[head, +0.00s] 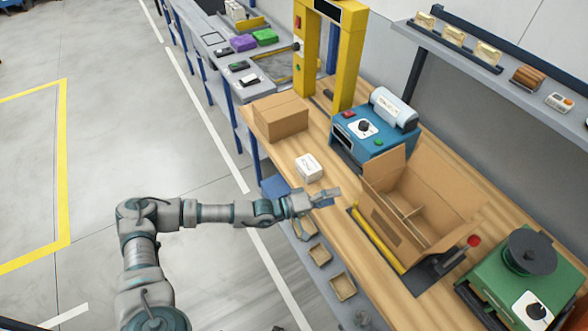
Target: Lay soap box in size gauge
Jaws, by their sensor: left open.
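A small white box (309,168) with dark print, which looks like the soap box, sits on the wooden bench near its front edge. My left gripper (320,210) is open and empty at the bench's front edge, a little nearer than the white box and apart from it. I cannot tell for sure which thing is the size gauge; a yellow upright frame (349,58) stands over the bench behind the white box. My right gripper is not in view.
A closed brown carton (281,121) stands left of the white box. A blue label machine (362,135) is behind it. An open divided carton (403,232) stands to the right, beside a yellow bar (376,240). A green machine (515,285) is at the right.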

